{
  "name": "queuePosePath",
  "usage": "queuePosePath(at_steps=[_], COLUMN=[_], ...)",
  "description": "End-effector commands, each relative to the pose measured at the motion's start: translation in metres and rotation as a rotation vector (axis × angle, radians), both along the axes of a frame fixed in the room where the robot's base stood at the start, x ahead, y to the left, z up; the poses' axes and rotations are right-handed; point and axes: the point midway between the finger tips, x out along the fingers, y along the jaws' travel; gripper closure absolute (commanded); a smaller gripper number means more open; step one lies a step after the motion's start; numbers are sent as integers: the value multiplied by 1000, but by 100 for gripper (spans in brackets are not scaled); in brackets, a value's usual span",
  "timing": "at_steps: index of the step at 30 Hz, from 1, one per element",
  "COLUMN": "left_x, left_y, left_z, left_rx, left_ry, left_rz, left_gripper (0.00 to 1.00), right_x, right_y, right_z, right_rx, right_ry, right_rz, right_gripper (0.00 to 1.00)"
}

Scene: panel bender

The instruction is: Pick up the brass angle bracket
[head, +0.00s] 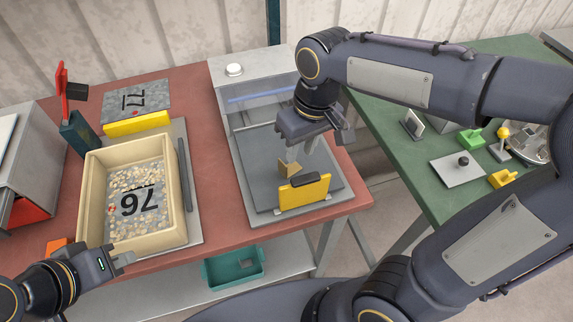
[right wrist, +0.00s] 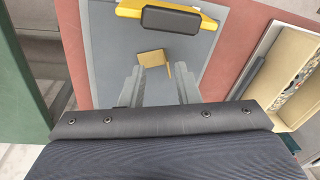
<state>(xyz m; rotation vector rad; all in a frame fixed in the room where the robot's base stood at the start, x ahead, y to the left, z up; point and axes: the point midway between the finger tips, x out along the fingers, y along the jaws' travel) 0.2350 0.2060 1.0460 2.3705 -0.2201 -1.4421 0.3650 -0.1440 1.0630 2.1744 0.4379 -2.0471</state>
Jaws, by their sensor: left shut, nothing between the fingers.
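The brass angle bracket (head: 289,168) is a small tan-gold L-shaped piece on the grey bed (head: 258,187) of the bender, just behind a yellow block with a black handle (head: 303,194). It also shows in the right wrist view (right wrist: 151,59), with one flange standing up at its side. My right gripper (head: 340,134) is above and slightly right of the bracket in the head view. In the right wrist view its two fingers (right wrist: 160,72) are apart, with the bracket beyond their tips and nothing held. My left gripper (head: 124,260) is shut and empty beside the cream bin's near edge.
A cream bin (head: 88,204) of small pale pieces stands left on the red table (head: 217,228). A clear guard (head: 258,98) rises behind the bed. A green table (head: 391,114) at the right carries several small fixtures. A teal tray (head: 218,281) sits on the lower shelf.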

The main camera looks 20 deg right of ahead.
Motion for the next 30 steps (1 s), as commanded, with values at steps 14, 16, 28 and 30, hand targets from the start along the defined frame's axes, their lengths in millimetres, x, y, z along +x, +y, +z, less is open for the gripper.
queuePosePath(at_steps=[14,16,28,30], left_x=[0,0,0,0], left_y=[0,0,0,0], left_z=[5,6,12,12], left_rx=[0,0,0,0], left_ry=[0,0,0,0], left_rz=[0,0,0,0], left_gripper=[100,100,100,100], right_x=[27,28,32,32], right_y=[34,33,30,30], right_z=[-27,-34,-82,-83], right_rx=[-130,-130,-127,-127], right_ry=[40,39,37,36], right_rz=[91,90,90,90], right_gripper=[71,71,71,71])
